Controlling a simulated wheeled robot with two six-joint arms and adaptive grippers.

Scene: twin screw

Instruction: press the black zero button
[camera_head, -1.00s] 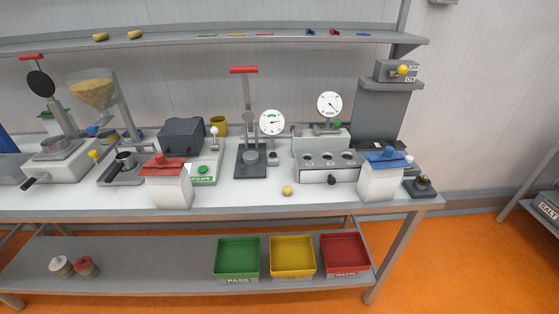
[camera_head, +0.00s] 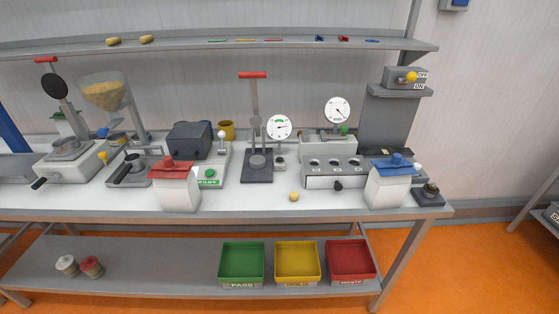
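No zero lettering is readable, so I cannot tell for sure which part is the black zero button. A small dark button on a black base (camera_head: 430,192) stands at the bench's right front corner. A black round knob (camera_head: 338,186) sits on the front of a grey box with several holes. A small grey block with a dark top (camera_head: 280,163) stands beside the press under the left round dial (camera_head: 279,127). The right dial (camera_head: 337,110) stands above the grey box. Neither of my grippers shows in the head view.
White containers with a red lid (camera_head: 175,190) and a blue lid (camera_head: 388,187) stand at the bench front. A red-handled press (camera_head: 256,150) stands mid-bench. A yellow ball (camera_head: 294,197) lies at the front. Green, yellow and red trays (camera_head: 350,279) sit on the lower shelf.

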